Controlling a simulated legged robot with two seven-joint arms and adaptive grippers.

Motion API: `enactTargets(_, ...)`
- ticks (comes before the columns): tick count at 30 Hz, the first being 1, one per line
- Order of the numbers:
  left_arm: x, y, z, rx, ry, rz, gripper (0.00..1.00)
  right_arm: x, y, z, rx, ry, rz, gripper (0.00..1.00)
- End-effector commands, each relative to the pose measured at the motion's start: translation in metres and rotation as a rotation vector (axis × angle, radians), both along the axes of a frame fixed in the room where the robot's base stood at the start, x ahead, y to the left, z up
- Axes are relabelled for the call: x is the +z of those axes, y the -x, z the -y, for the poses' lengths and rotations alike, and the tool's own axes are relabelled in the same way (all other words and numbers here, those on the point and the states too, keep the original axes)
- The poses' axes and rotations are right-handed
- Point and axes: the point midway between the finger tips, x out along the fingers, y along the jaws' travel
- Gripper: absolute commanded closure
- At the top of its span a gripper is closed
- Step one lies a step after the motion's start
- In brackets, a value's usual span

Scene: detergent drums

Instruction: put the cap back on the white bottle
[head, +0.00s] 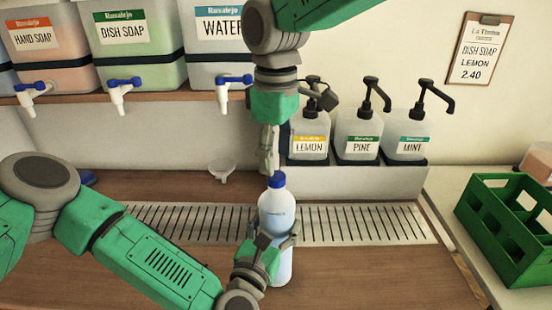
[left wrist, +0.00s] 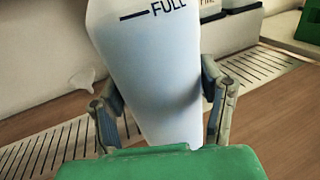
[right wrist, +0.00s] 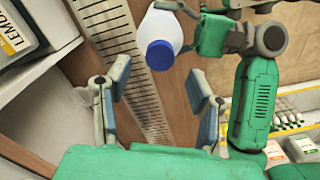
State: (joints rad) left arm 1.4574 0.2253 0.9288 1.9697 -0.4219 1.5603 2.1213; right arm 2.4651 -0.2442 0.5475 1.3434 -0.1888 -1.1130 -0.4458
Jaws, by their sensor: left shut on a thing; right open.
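The white bottle (head: 277,213) stands upright at the front edge of the drain grate, filled with pale blue liquid. Its blue cap (head: 277,181) sits on top of the neck; whether it is screwed tight I cannot tell. My left gripper (head: 272,243) is shut around the bottle's lower body; the left wrist view shows its fingers on both sides of the bottle (left wrist: 150,75). My right gripper (head: 268,150) points down just above and behind the cap, open and empty. In the right wrist view the cap (right wrist: 160,55) lies beyond the open fingers (right wrist: 158,105), apart from them.
Pump bottles (head: 362,135) stand in a grey holder behind the grate (head: 370,222). A white funnel (head: 222,168) is left of my right gripper. Detergent drums (head: 138,45) with taps sit on a shelf at back left. A green crate (head: 508,226) is at right. The front right counter is clear.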

Motion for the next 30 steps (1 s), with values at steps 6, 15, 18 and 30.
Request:
enactTargets(6, -0.001, 0.0, -0.001, 0.001, -0.001, -0.002, 1.0, 0.011, 0.001, -0.002, 0.143, -0.008, -0.006, 0.54)
enactTargets(15, -0.001, 0.0, -0.001, 0.001, -0.001, -0.002, 1.0, 0.035, -0.001, -0.001, 0.464, -0.005, -0.003, 0.54)
enactTargets(18, -0.001, 0.0, -0.001, 0.001, -0.001, -0.002, 1.0, 0.035, -0.001, 0.0, 0.471, -0.003, -0.002, 0.54)
enactTargets(30, -0.001, 0.0, 0.0, 0.001, -0.001, -0.002, 1.0, 0.014, -0.001, 0.0, 0.468, -0.002, -0.006, 0.54)
